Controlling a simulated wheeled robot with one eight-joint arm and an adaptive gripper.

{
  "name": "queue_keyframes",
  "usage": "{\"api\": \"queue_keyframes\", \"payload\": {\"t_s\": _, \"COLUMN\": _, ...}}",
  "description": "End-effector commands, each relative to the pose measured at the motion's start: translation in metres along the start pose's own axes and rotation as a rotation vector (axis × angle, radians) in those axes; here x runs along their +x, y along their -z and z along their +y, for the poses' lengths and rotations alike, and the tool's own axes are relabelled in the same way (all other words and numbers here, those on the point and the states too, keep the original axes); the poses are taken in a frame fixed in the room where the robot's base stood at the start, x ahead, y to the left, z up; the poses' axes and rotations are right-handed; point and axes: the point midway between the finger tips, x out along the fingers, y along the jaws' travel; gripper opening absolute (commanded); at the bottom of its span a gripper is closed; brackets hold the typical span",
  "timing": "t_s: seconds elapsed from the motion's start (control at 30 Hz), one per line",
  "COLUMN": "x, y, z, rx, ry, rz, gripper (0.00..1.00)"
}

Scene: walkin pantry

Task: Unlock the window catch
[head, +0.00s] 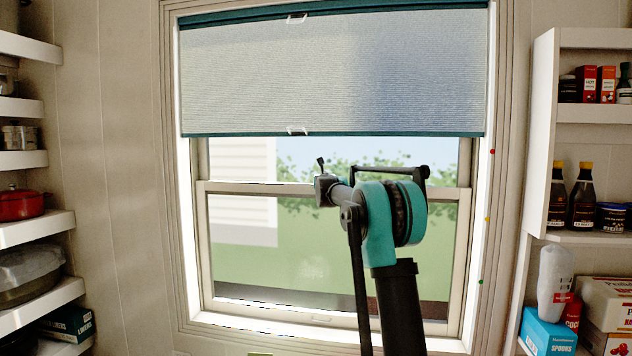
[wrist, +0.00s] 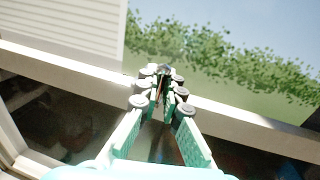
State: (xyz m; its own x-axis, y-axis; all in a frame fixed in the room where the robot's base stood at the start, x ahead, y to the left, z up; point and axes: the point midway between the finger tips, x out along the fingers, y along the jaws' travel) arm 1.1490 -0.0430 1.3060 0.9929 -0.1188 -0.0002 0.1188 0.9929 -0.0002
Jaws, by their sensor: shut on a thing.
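The window (head: 350,187) has a light frame with a rail across its middle. My gripper (head: 322,184) is at this rail, left of the rail's centre, with my arm in front of the glass. In the wrist view, my gripper (wrist: 161,80) has its teal fingers converging on the rail (wrist: 225,118). They are shut on the small dark window catch (wrist: 163,68), which is mostly hidden between the fingertips. I cannot tell how far the catch is turned. In the head view the catch is not clearly separable from my gripper.
A teal-edged blind (head: 330,70) covers the upper window, its bottom edge above my gripper. Left shelves (head: 35,228) hold a red pot (head: 20,205) and other goods. Right shelves (head: 545,130) hold bottles (head: 583,200) and boxes. The space before the lower left pane is clear.

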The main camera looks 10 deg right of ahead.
Motion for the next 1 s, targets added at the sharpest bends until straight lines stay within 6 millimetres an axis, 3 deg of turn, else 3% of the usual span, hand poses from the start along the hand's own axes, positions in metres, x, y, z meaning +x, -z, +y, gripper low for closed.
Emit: {"api": "queue_keyframes", "payload": {"t_s": 1.0, "x": 0.003, "y": 0.0, "z": -0.014, "rx": 0.0, "ry": 0.0, "rz": 0.0, "gripper": 0.0}}
